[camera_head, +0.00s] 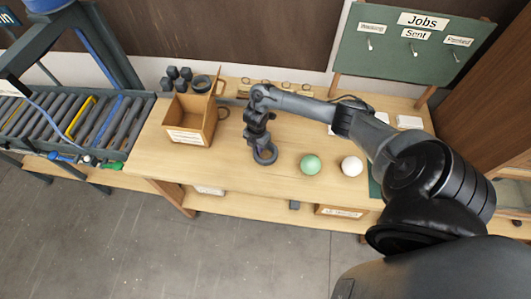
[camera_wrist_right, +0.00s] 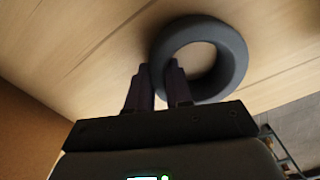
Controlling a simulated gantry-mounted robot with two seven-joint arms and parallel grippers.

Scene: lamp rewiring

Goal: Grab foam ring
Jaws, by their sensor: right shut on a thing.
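The dark grey foam ring (camera_head: 266,155) is at my right gripper on the wooden bench, near its front edge. In the right wrist view the foam ring (camera_wrist_right: 237,58) shows large, with its left wall between the two fingers. My right gripper (camera_head: 261,143) points down at the ring and is shut on that wall; its fingertips (camera_wrist_right: 162,68) show in the wrist view. I cannot tell whether the ring is clear of the bench top. My left gripper is not in view.
An open cardboard box (camera_head: 189,123) stands left of my right gripper. A green ball (camera_head: 311,164) and a white ball (camera_head: 352,166) sit to the right. Dark pieces (camera_head: 178,77) are behind the box. A roller conveyor (camera_head: 62,125) is far left, a green Jobs board (camera_head: 408,47) behind.

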